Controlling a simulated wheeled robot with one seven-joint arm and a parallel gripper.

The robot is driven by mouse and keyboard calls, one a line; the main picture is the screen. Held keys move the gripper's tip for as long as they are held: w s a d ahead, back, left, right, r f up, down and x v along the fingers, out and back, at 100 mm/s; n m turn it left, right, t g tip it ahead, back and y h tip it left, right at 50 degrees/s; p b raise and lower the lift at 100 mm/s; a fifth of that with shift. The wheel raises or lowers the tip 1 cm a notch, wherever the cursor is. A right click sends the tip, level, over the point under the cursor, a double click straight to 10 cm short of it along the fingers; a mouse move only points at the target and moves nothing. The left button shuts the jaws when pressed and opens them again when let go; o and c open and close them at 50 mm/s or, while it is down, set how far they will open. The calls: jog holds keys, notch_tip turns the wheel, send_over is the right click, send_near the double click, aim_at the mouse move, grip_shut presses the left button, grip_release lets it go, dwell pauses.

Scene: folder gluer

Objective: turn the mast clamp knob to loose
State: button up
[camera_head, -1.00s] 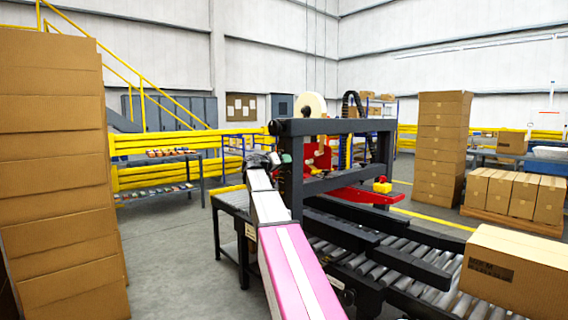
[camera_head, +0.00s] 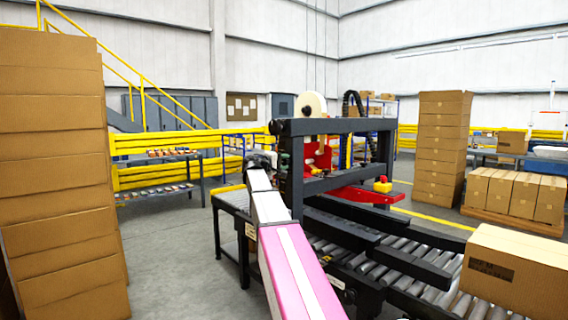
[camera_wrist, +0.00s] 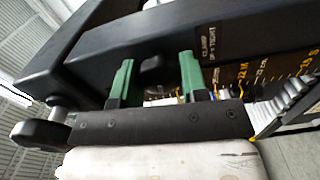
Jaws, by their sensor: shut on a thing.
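The mast clamp knob (camera_wrist: 154,70) is a black knob on the dark machine beam, seen in the wrist view between my two green fingers. My gripper (camera_wrist: 156,60) is shut on it, though part of the grip is hard to see. A white label (camera_wrist: 208,45) beside it reads roughly "CLAMP UP=TIGHT". The knob's exact angle is not clear. In the head view my arm reaches to the left upright of the dark machine frame (camera_head: 335,126), and the knob is hidden there.
A scale with markings (camera_wrist: 265,72) lies right of the fingers. A black rounded handle (camera_wrist: 40,134) on a metal shaft is at lower left. Rollers (camera_head: 395,275) carry a carton (camera_head: 515,270) at right. Stacked cardboard (camera_head: 60,170) stands at left; floor between is clear.

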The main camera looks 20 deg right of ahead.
jog(key=shift+n, duration=0.6)
jog(key=o, duration=0.9)
jog(key=v, duration=1.1)
